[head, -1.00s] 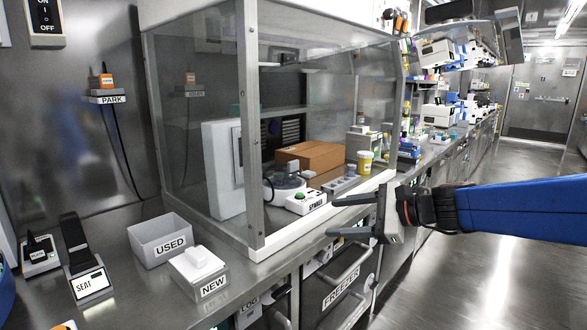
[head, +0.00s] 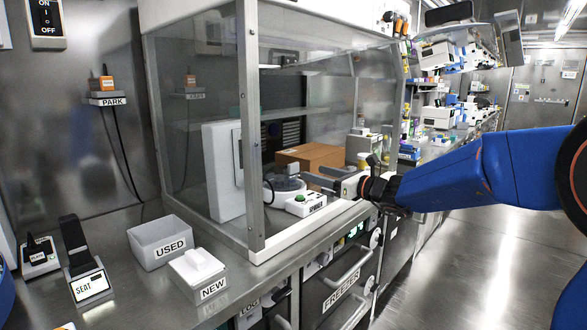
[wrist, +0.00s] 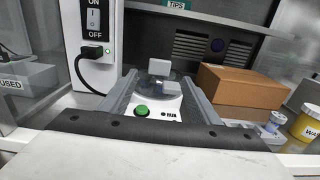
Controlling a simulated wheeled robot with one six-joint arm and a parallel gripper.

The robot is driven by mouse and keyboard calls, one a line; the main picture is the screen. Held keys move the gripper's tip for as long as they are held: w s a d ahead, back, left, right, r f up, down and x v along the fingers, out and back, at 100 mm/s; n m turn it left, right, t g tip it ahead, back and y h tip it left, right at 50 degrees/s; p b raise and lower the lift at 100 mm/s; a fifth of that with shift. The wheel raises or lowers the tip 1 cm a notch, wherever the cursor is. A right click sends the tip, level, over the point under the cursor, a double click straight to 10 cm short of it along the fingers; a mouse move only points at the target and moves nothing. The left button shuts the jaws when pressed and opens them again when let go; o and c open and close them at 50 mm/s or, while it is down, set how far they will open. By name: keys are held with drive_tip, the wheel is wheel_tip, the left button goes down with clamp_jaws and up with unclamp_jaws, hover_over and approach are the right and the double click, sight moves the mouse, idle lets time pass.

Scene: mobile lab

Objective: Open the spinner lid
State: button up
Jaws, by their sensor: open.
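The spinner (head: 300,203) is a small white machine with a green button and a round top, standing inside the glass-sided hood. In the wrist view the spinner (wrist: 165,112) lies ahead, between my fingers. Its smoky round lid (wrist: 150,82) appears down, with a pale tab at the front right and a pale block behind. My gripper (head: 314,178) is open and empty, reaching through the hood's open front over the spinner's right side. The wrist view shows its two grey fingers (wrist: 160,80) apart, on either side of the spinner. Contact with the lid cannot be told.
A hood post (head: 250,130) stands left of the opening. The USED bin (head: 160,242) and NEW box (head: 198,268) sit on the bench outside.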

sight(295, 167)
drive_tip(key=x, duration=1)
drive_tip(key=shift+w+a, duration=0.25)
drive_tip(key=shift+a, duration=0.05)
drive_tip(key=shift+c, duration=0.3)
clamp_jaws()
